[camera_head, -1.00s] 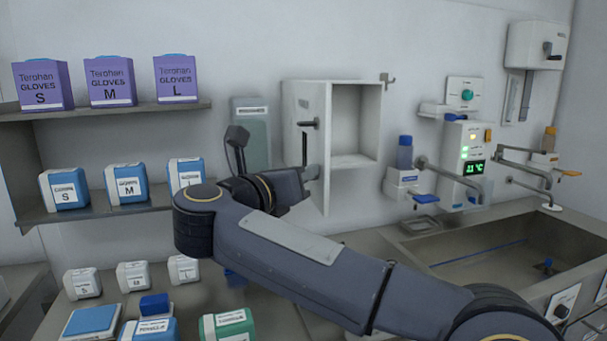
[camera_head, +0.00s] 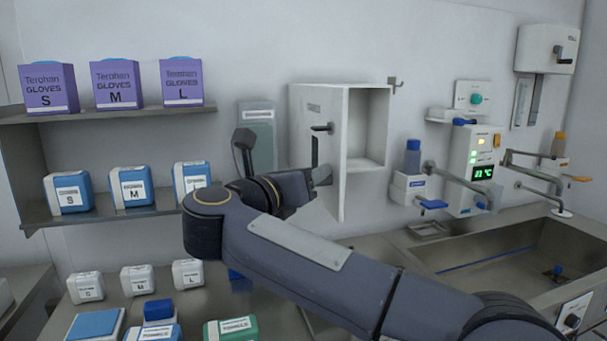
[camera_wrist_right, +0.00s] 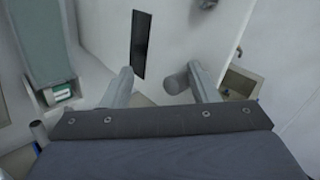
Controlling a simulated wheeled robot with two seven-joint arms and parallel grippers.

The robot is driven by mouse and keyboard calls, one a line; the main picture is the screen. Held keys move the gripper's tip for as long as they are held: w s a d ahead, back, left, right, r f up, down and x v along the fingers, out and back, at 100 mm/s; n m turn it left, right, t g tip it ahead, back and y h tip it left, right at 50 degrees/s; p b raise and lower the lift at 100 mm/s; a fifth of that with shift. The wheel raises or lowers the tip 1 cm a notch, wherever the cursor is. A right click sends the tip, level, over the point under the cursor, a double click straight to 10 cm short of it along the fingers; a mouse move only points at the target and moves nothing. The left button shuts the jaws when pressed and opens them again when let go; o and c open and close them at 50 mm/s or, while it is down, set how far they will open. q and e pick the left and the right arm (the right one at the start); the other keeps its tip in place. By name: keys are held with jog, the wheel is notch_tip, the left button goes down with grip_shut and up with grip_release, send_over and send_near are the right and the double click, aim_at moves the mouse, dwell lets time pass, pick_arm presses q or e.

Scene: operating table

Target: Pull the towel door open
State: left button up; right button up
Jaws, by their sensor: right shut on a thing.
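The towel door (camera_head: 331,150) is a white panel with a dark slot and a dark handle (camera_head: 322,127). It stands at an angle beside an open white wall compartment (camera_head: 367,125) in the head view. My right gripper (camera_head: 322,174) is at the panel's lower part, below the handle. The right wrist view shows its two grey fingers (camera_wrist_right: 160,84) with a gap between them and the white panel (camera_wrist_right: 185,35) with the dark slot just beyond. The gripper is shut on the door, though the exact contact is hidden. My left gripper is out of view.
A grey-green dispenser (camera_head: 257,140) hangs just left of the door. Shelves with purple glove boxes (camera_head: 118,82) and blue boxes (camera_head: 132,187) are at the left. Tap fittings (camera_head: 476,170) and a steel sink (camera_head: 500,250) are at the right.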

jog(key=shift+w+a+f, duration=0.2)
jog(key=shift+a+f, duration=0.05)
jog(key=shift+f, duration=0.45)
jog(key=r+b+v, duration=0.1)
jog(key=v, duration=0.7)
jog(key=shift+d, duration=0.3)
jog(key=shift+s+r, duration=0.15)
